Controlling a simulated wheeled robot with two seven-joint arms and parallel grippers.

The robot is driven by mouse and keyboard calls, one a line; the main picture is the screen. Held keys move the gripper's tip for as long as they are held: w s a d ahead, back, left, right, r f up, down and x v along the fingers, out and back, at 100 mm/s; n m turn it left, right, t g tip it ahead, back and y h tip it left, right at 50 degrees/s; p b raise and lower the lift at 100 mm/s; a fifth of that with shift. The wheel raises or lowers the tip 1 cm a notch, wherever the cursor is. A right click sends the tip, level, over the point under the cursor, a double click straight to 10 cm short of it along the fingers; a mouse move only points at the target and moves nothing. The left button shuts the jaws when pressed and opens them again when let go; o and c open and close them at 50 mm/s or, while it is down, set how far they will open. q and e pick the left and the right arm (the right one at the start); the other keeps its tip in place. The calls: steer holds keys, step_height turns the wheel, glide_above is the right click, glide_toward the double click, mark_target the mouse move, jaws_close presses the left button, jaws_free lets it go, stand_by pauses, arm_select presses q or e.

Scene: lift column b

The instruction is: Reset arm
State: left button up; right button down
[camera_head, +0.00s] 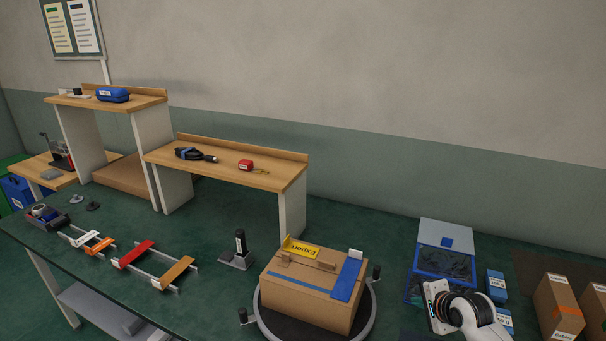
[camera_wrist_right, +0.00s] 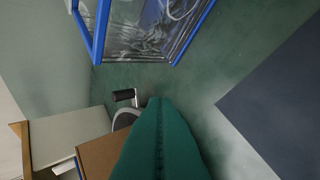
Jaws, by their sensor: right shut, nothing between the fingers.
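My right gripper (camera_head: 438,306) is at the lower right of the head view, by the front of the blue-framed bin. My white wrist with dark rings is behind it, and the fingertips are hard to make out there. In the right wrist view a green tapered shape with a centre seam, which looks like the shut fingers (camera_wrist_right: 160,104), comes up from the bottom edge. Nothing is held between them. My left arm and gripper are not in view.
A blue-framed bin (camera_head: 411,287) with a dark liner stands beside my right gripper. A cardboard box (camera_head: 300,301) sits on a round turntable (camera_head: 368,317) to its left. Blue boxes (camera_head: 496,286) and brown cartons (camera_head: 558,306) stand to its right. Wooden shelves (camera_head: 270,178) are farther back.

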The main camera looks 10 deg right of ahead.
steer(key=s+a+f+n, duration=0.2)
steer(key=s+a, duration=0.1)
steer(key=s+a+f+n+g, duration=0.1)
steer(key=shift+s+a+f, duration=0.1)
steer(key=shift+s+a, duration=0.25)
steer(key=s+a+n, duration=0.2)
steer(key=s, duration=0.1)
steer(key=s+a+f+n+g, duration=0.1)
steer(key=s+a+n, duration=0.1)
steer(key=s, duration=0.1)
steer(key=s+a+f+n+g, duration=0.1)
steer(key=s+a+n, duration=0.1)
steer(key=s, duration=0.1)
steer(key=shift+a+f, duration=0.2)
steer(key=shift+a, duration=0.1)
steer(key=s+a+r+n+g, duration=0.1)
steer(key=s+a+r+n, duration=0.15)
steer(key=s+n, duration=0.4)
steer(key=s+a+r+n+g, duration=0.15)
steer(key=s+a+n, duration=0.25)
steer(key=s, duration=0.6)
step_height(320, 180, down, 26)
steer(key=g, duration=0.2)
steer(key=s+d+f, duration=0.3)
steer(key=s+f, duration=1.4)
steer(key=shift+s+g, duration=0.4)
steer(key=shift+g, duration=0.05)
steer(key=shift+f, duration=0.1)
